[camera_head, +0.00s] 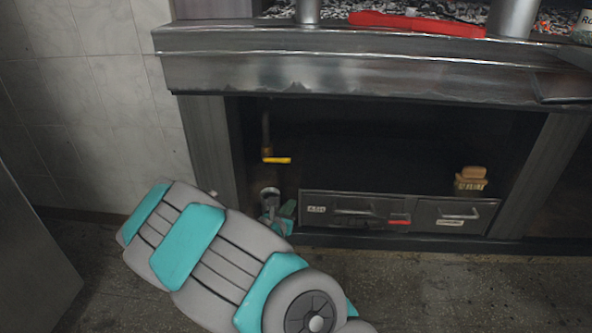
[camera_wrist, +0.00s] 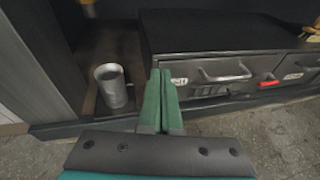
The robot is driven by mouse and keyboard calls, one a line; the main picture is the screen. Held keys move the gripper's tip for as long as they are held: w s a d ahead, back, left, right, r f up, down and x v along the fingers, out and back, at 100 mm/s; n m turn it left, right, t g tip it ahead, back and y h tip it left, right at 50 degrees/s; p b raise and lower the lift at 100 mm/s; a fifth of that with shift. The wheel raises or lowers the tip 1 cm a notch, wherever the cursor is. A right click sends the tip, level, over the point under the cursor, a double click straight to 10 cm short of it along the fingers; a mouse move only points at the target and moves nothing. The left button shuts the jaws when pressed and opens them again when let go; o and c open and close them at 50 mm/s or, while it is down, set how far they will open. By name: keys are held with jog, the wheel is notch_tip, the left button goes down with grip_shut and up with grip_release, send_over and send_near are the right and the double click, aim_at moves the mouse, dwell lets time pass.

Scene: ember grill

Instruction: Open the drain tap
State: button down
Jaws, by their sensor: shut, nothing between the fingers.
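The drain tap's yellow lever (camera_head: 277,160) lies level, pointing right, at the lower end of a thin vertical pipe (camera_head: 265,128) in the dark recess under the grill. A grey metal cup (camera_head: 269,194) stands upright below the tap; it also shows in the wrist view (camera_wrist: 112,88). My gripper (camera_head: 284,212) is low at the recess front, beside the cup and below the lever, apart from the lever. In the wrist view my green fingers (camera_wrist: 161,74) are together and empty, right of the cup. The lever is not seen there.
A dark drawer unit (camera_head: 345,210) fills the recess floor right of the cup, with tan blocks (camera_head: 470,180) on top. The recess's left post (camera_head: 211,150) and the metal counter edge (camera_head: 350,75) bound the space. Room above the drawers looks free.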

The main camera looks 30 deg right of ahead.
jog(key=w+a+r+n+t+y, duration=0.1)
jog(key=w+a+r+n+t, duration=0.1)
jog(key=w+r+n+t, duration=0.1)
jog(key=shift+w+a+y, duration=0.15)
jog(key=shift+a+y, duration=0.05)
jog(key=shift+y, duration=0.2)
jog(key=w+d+r+b, duration=0.2)
jog(key=w+d, duration=0.3)
jog(key=w, duration=0.2)
jog(key=shift+w+r, duration=0.25)
jog(key=shift+r, duration=0.05)
dwell(0.5)
